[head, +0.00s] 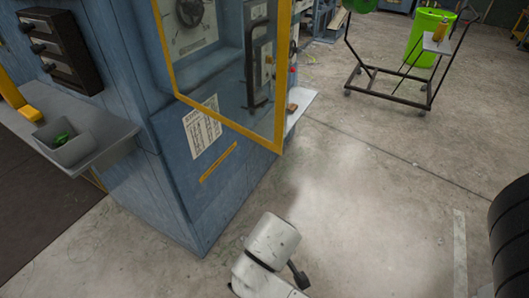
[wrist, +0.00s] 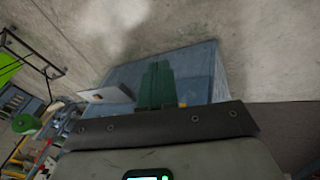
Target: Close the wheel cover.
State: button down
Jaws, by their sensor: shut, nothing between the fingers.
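The wheel cover, a clear panel in a yellow frame (head: 228,124), is on the blue machine (head: 170,190) in the head view. It appears swung out at an angle from the machine's face. A black upright handle (head: 259,75) shows at its right part. My white arm link is low in the middle of the head view, apart from the cover, and the gripper is not clear there. In the wrist view the dark green fingers of my gripper (wrist: 155,85) are together and empty, with blue machine surface (wrist: 200,65) beyond. The cover is not clearly visible in the wrist view.
A grey shelf (head: 105,140) with a grey bin (head: 64,150) juts from the machine's left. A small shelf (head: 300,108) is at its right. A black cart (head: 385,75) and green bin (head: 428,35) stand behind. A black tyre (head: 512,235) is at right. The middle floor is clear.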

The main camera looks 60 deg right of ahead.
jog(key=w+d+r+m+h+b, duration=0.1)
jog(key=w+r+m+h+b, duration=0.15)
jog(key=w+r+h, duration=0.3)
jog(key=m+g+h+b, duration=0.4)
jog(key=m+h, duration=0.4)
jog(key=m, duration=0.6)
send_near(280, 134)
jog(key=d+p, duration=0.2)
jog(key=d, duration=0.1)
jog(key=d+p, duration=0.1)
jog(key=d, duration=0.1)
jog(key=shift+s+d+r, duration=0.15)
jog(key=shift+s+d, duration=0.1)
jog(key=shift+s, duration=0.15)
jog(key=shift+d+p, duration=0.35)
jog(key=shift+d, duration=0.3)
